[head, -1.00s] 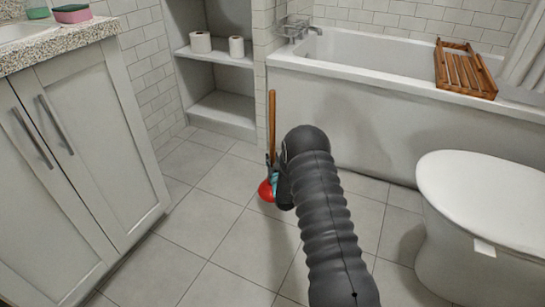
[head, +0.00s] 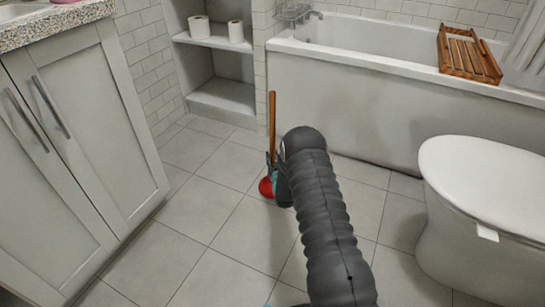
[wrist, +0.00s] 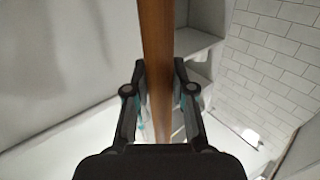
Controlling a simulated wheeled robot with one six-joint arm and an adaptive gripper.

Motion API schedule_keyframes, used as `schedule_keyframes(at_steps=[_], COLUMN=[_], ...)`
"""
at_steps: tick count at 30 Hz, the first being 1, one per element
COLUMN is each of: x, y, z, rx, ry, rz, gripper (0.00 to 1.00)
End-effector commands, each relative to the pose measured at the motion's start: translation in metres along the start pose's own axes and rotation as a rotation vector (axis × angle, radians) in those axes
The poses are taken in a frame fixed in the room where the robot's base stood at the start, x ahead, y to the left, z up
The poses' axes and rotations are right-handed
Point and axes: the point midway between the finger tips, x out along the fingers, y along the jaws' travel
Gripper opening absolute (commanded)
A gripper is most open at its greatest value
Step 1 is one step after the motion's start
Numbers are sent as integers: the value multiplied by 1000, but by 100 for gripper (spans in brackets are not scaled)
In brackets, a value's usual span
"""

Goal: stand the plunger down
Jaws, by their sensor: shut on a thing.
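The plunger has a long wooden handle (head: 272,118) and a red cup (head: 266,187). It is upright over the floor tiles, cup down, left of my dark arm in the head view. My gripper (head: 273,170) is shut on the lower part of the handle, just above the cup. In the wrist view the handle (wrist: 156,40) runs between the two fingers of my gripper (wrist: 159,70). Part of the cup is hidden behind my gripper. I cannot tell whether the cup touches the floor.
A grey vanity cabinet (head: 85,150) stands at the left and a white toilet (head: 470,215) at the right. The bathtub (head: 390,115) runs along the back. A shelf niche (head: 215,98) with two toilet rolls is at back left. Tiled floor (head: 200,225) is open between them.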

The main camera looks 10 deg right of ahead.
Motion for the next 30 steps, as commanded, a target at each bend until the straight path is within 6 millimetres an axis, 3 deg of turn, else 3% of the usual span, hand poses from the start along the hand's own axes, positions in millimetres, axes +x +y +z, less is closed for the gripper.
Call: schedule_keyframes(at_steps=[30], x=[0], y=[0], z=[7], rx=[0], ry=[2], rz=[0], gripper=[0])
